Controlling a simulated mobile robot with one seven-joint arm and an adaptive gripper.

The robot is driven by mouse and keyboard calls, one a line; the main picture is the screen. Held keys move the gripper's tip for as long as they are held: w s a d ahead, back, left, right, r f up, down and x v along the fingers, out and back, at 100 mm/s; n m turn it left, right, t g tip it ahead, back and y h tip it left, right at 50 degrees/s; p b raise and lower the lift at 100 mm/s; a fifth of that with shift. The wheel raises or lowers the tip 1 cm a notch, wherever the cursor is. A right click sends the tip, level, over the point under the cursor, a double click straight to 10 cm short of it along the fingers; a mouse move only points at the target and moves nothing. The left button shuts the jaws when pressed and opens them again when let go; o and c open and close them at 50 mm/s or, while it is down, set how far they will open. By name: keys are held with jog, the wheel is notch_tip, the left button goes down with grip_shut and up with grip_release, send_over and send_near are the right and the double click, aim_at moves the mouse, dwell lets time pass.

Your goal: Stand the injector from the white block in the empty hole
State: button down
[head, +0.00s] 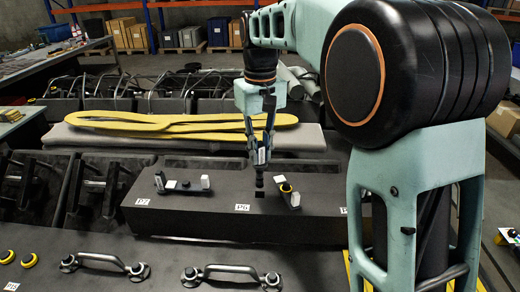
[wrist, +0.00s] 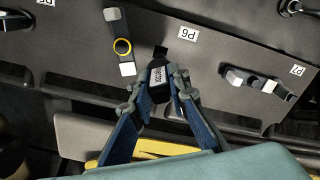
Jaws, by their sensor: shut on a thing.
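A dark square hole (wrist: 161,52) shows just beyond the injector's end in the wrist view, near the P6 label (wrist: 188,34). In the head view the hole (head: 260,195) is right below the injector. I cannot tell whether its tip has entered the hole. No separate white block that I can identify is in view.
A black clamp bar with pale ends and a yellow-ringed piece (wrist: 122,46) stands close beside the hole. Another clamp (wrist: 254,81) is by the P7 label (wrist: 297,70). Metal handles (head: 220,270) stand on the front cover. Yellow gaskets (head: 180,122) lie behind the dark block.

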aim_at(260, 187)
jog(key=shift+f, duration=0.15)
jog(key=shift+f+b, duration=3.15)
jog(key=shift+f, duration=1.8)
jog(key=c, duration=1.8)
grip_release()
jog(key=shift+o, duration=0.2)
notch_tip(260, 187, up, 12)
